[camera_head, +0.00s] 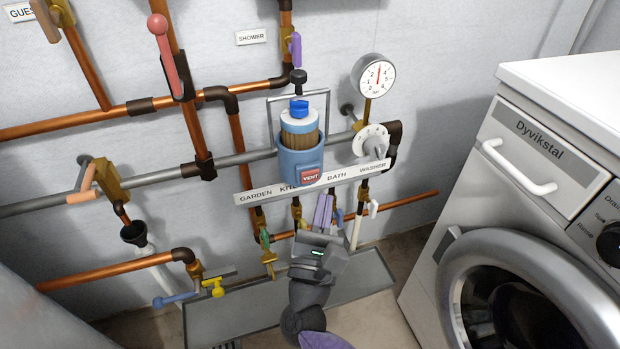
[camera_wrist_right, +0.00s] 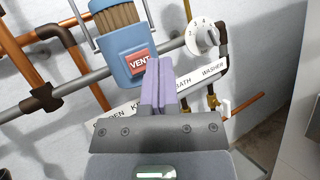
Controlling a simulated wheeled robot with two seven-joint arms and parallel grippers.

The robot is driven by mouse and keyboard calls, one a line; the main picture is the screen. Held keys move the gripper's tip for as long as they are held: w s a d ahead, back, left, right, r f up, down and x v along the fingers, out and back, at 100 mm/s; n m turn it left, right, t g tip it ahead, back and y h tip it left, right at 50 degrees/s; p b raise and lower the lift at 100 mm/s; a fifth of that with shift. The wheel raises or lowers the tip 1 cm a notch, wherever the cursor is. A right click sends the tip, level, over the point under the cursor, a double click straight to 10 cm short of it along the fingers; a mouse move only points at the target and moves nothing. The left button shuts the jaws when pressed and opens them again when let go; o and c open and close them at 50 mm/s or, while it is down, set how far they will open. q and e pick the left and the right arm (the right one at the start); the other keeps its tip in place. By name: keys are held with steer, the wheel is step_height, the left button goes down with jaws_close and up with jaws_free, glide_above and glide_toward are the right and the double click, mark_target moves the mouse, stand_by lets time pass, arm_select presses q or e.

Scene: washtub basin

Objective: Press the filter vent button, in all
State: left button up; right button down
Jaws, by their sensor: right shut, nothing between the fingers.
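The red vent button (camera_head: 310,175), marked VENT, sits on the front of the blue filter housing (camera_head: 290,157), which has a brown cartridge and a blue cap. The button also shows in the wrist view (camera_wrist_right: 140,62), just left of my fingertips. My right gripper (camera_head: 322,208) is shut and empty, its purple fingers pointing up. In the head view its tips are a little below the button; I cannot tell whether they touch anything. In the wrist view my right gripper (camera_wrist_right: 158,75) overlaps the button's right edge. My left gripper is not in view.
A white label strip (camera_head: 262,194) runs below the filter, with several small valves under it. A pressure gauge (camera_head: 379,75) and a white dial (camera_head: 371,141) are right of the filter. A washing machine (camera_head: 520,190) fills the right. Copper pipes cover the left wall.

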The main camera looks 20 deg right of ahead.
mark_target(319, 171)
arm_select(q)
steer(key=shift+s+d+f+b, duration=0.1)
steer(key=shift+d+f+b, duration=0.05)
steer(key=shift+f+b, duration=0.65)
arm_select(e)
steer(key=w, duration=0.3)
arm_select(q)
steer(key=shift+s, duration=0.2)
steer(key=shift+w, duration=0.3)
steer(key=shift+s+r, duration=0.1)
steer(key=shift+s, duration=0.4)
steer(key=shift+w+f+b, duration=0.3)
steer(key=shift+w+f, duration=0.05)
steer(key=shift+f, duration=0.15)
arm_select(e)
steer(key=shift+w+a, duration=0.1)
steer(key=shift+w, duration=0.35)
